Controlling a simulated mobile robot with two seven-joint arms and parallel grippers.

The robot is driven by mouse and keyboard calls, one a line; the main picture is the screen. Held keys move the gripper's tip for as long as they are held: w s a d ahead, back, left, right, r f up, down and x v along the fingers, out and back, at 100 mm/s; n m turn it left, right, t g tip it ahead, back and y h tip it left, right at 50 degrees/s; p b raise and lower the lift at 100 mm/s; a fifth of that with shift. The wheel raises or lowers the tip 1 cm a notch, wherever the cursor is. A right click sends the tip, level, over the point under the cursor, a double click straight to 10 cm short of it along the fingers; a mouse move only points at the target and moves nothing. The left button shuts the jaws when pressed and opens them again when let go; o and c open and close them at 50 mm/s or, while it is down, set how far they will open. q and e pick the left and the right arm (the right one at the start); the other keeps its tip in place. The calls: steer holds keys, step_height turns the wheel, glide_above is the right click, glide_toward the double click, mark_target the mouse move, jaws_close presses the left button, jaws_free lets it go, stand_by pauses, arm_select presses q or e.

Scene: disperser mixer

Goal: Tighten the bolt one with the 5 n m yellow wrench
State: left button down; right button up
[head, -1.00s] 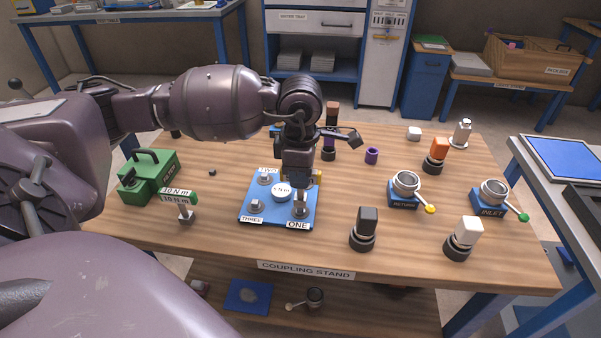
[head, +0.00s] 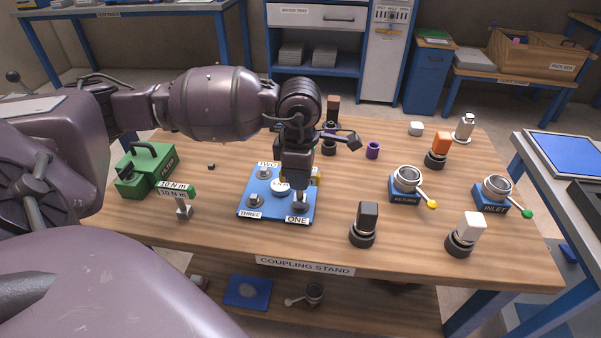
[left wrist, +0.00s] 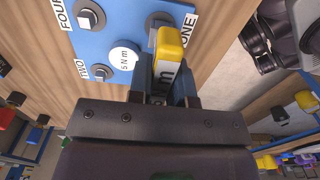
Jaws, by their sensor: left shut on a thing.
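The blue plate (head: 269,209) lies on the table, with bolts labelled ONE, TWO and THREE and a white "5 N m" disc (left wrist: 124,57) in its middle. A label FOUR also shows in the left wrist view. My left gripper (head: 298,180) points down over the plate's right side, shut on the yellow wrench (left wrist: 171,42). In the head view a bit of yellow (head: 318,177) shows beside the fingers. Bolt one (head: 300,198) is right below the gripper by the ONE label. The fingers partly hide it, and I cannot tell whether the wrench sits on it.
A black-topped part (head: 364,222), the RETURN valve (head: 406,184) and the INLET valve (head: 493,190) stand to the right. Bare wood lies in front of the plate.

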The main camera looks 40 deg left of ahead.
arm_select(q)
steer(key=shift+f, duration=0.2)
arm_select(e)
steer(key=shift+f, duration=0.15)
arm_select(q)
steer(key=c, duration=1)
jaws_free()
steer(key=shift+r, duration=0.1)
steer(key=shift+c, duration=0.2)
steer(key=shift+o, duration=0.4)
arm_select(e)
steer(key=shift+s+d+f, duration=0.1)
steer(key=shift+s+f, duration=0.2)
steer(key=shift+s, duration=0.25)
arm_select(q)
step_height(320, 180, up, 6)
steer(key=shift+f+p, duration=0.15)
steer(key=shift+p, duration=0.3)
step_height(320, 180, up, 4)
steer(key=shift+f, duration=0.15)
steer(key=shift+r+p, duration=0.35)
steer(key=shift+r, duration=0.35)
arm_select(e)
steer(key=shift+w+r, duration=0.2)
steer(key=shift+r, duration=0.35)
steer(key=shift+w+r, duration=0.2)
steer(key=shift+r, duration=0.35)
steer(key=shift+w+r, duration=0.1)
steer(key=shift+w, duration=0.05)
